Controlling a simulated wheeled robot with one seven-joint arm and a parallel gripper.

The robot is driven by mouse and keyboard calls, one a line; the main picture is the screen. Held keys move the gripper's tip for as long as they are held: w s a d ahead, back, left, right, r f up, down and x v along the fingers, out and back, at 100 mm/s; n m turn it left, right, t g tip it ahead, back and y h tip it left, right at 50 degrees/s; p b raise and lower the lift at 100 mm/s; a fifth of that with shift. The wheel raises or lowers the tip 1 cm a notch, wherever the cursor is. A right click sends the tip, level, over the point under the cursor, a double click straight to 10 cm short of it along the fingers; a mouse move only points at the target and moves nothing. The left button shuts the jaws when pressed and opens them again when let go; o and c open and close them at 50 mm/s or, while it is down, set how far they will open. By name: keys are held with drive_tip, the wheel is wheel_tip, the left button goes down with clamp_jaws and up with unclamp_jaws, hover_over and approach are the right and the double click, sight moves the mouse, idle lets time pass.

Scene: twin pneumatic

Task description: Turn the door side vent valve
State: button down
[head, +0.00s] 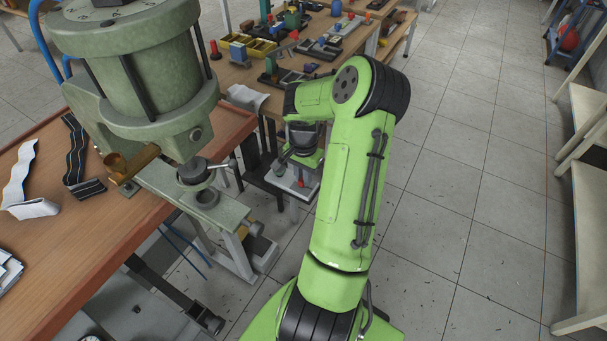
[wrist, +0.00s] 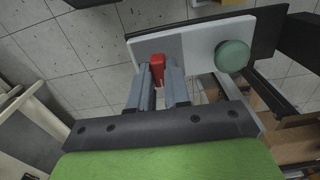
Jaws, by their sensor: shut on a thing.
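In the wrist view, a small red handle (wrist: 157,66), apparently that of the vent valve, stands out from a pale grey and white panel (wrist: 197,42). My gripper (wrist: 157,80) is shut on the red handle, with one grey finger on each side of it. The fingers hide part of the handle. In the head view, a small red spot (head: 301,184) shows below my wrist, near the pale panel. My arm hides most of that area, and the fingers cannot be made out there.
A round green knob (wrist: 233,56) sits on the panel, right of my fingers. In the head view, a green press machine (head: 140,85) stands on a wooden table (head: 95,235) at left. A cluttered workbench (head: 240,70) lies behind.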

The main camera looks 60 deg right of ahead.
drive_tip(key=m+p, duration=0.1)
drive_tip(key=m, duration=0.3)
drive_tip(key=shift+r, duration=0.1)
drive_tip(key=m, duration=0.4)
drive_tip(key=shift+m, duration=0.3)
drive_tip(key=m+p, duration=0.1)
drive_tip(key=m, duration=0.3)
drive_tip(key=shift+m, duration=0.3)
drive_tip(key=m, duration=0.4)
drive_tip(key=shift+m, duration=0.4)
drive_tip(key=c, duration=1.1)
unclamp_jaws()
